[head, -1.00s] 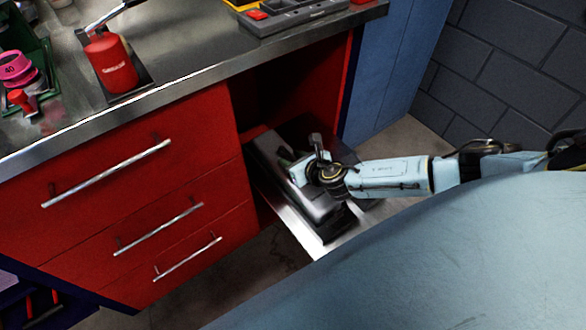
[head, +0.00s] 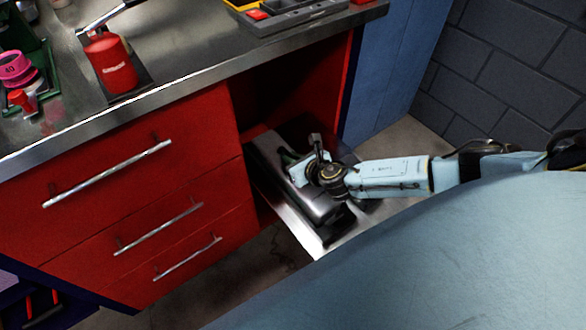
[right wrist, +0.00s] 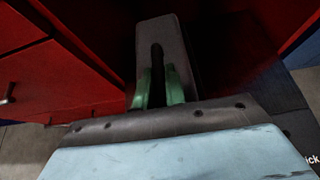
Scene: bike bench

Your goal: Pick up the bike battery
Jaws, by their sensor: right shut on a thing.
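The bike battery (head: 285,172) is a long dark grey block lying on a pulled-out shelf (head: 312,246) in the open bay of the red cabinet. My right gripper (head: 292,160) is at the top of the battery. In the right wrist view the green fingers of the right gripper (right wrist: 158,88) are closed on the battery's dark handle bar, and the grey battery body (right wrist: 160,30) extends away beyond them. The battery's underside is hidden, so I cannot tell whether it is clear of the shelf. My left gripper is not in view.
Red drawers (head: 140,200) with metal handles stand left of the bay. The metal bench top (head: 190,55) overhangs it, holding a red bottle (head: 110,65) and a grey tray (head: 290,14). A blue panel (head: 380,75) closes the bay's right side.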

